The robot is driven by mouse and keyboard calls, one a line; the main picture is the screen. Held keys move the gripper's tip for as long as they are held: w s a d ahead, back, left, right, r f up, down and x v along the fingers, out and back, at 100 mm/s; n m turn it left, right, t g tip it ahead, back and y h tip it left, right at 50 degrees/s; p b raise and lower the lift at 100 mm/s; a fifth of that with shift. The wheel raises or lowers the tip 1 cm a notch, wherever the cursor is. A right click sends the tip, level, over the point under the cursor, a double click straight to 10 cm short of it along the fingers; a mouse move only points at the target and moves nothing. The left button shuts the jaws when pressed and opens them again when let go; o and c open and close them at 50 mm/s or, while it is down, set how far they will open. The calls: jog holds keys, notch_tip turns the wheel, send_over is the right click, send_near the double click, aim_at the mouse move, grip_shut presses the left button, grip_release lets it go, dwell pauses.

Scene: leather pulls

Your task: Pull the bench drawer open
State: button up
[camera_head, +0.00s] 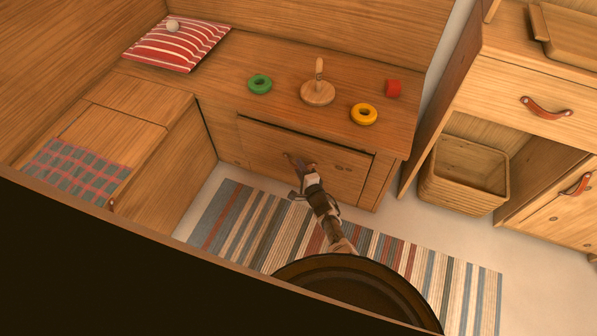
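The bench drawer (268,153) is a wooden front set in the face of the bench, below its seat. A dark gap runs along its top edge, and I cannot tell from this view whether it stands slightly out. A brown leather pull (290,157) shows at the middle of the front, partly hidden by my gripper. My gripper (302,168) is at the pull, with my arm reaching up from the bottom of the picture. The fingers are too small and too covered to tell whether they are closed on the leather.
A striped rug (228,222) lies before the drawer. A cabinet with a basket (462,205) stands right; another bench section (165,190) stands left.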

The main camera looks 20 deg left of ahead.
jog(key=shift+b+x, duration=0.35)
jog(key=shift+x, duration=0.4)
grip_shut()
